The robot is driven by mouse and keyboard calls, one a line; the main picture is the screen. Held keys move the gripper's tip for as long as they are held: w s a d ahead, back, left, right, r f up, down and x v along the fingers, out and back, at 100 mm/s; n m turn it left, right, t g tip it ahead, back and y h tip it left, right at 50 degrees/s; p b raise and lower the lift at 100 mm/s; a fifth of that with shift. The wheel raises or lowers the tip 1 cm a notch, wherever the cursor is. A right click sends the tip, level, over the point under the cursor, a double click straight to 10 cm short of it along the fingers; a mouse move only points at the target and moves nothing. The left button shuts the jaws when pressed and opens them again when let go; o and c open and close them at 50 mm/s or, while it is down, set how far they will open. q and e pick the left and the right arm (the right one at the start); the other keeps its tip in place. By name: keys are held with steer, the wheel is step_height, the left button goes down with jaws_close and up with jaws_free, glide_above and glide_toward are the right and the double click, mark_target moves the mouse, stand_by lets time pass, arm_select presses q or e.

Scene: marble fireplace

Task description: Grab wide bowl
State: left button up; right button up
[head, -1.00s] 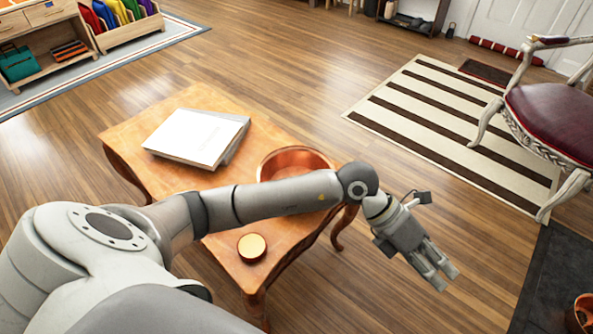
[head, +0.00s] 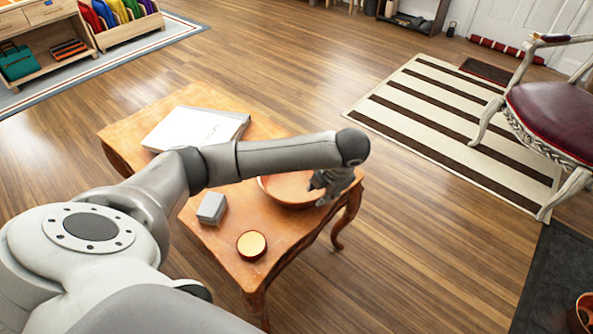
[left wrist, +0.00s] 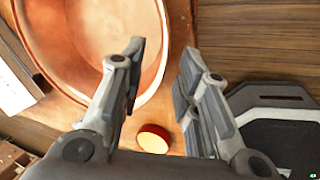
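The wide bowl (head: 283,191) is copper-coloured and stands upright at the right part of the small wooden table (head: 272,238). My left arm and hand hide part of it in the head view. My left gripper (head: 322,190) points down at the bowl's right side. In the left wrist view, the bowl (left wrist: 85,40) fills the upper left. The left gripper (left wrist: 162,58) is open there, its fingers apart, with the bowl's right rim showing between the fingertips. I cannot tell how far above the rim the fingertips are. My right gripper is not in view.
A small round copper-coloured dish (head: 251,246) stands near the table's front edge, with a grey box (head: 211,208) behind it. White books (head: 200,125) lie at the table's back left. Wooden floor (head: 400,230) is clear to the table's right.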

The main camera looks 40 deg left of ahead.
mark_target(318, 196)
arm_select(q)
steer(key=b+x, duration=0.1)
steer(key=x, duration=0.4)
steer(key=shift+f, duration=0.2)
jaws_close()
steer(key=shift+r, duration=0.1)
